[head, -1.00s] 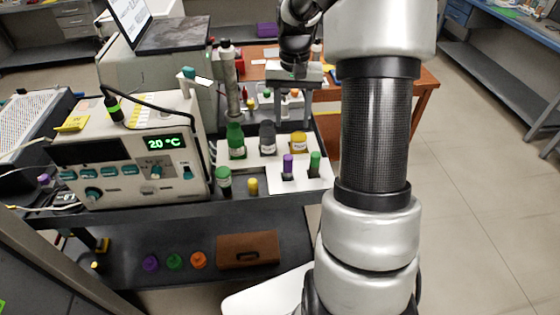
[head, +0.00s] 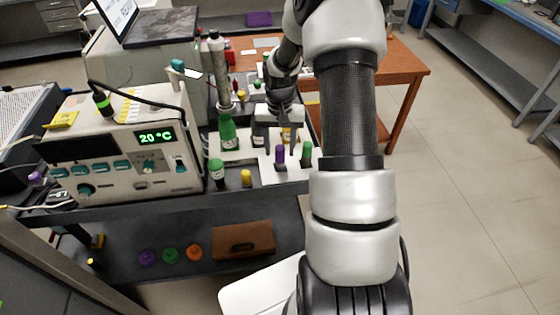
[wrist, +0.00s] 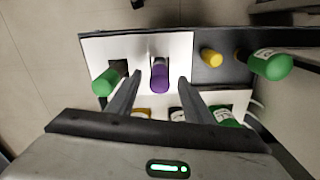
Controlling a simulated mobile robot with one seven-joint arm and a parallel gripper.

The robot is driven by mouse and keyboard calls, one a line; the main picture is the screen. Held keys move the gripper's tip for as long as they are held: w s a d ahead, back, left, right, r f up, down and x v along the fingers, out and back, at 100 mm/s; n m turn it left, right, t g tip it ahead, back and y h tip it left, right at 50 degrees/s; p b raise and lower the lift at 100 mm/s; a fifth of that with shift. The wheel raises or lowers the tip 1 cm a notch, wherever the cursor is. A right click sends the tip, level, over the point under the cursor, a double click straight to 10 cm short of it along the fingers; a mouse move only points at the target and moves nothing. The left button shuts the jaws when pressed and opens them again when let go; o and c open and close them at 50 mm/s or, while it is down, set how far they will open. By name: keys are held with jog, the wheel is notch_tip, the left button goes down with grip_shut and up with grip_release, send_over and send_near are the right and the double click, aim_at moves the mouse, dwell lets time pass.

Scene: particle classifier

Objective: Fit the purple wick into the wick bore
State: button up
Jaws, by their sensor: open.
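The purple wick (head: 280,154) stands upright in a dark slot of the white board (head: 268,175) at the bench's front. In the wrist view the purple wick (wrist: 159,77) shows between my two fingers. My gripper (head: 287,148) is open, pointing down at the wick, with a finger to each side in the wrist view (wrist: 160,82). I cannot tell how deep the fingertips reach around it, and no grip shows. I cannot pick out the wick bore with certainty.
A green wick (head: 307,153) stands close right of the purple one. A yellow piece (head: 246,178) and a green-capped bottle (head: 216,172) stand to the left. Several bottles, including a green one (head: 228,133), stand behind. A control box (head: 125,145) fills the left.

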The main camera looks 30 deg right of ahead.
jog(key=shift+f, duration=0.55)
grip_shut()
jog(key=shift+r, duration=0.1)
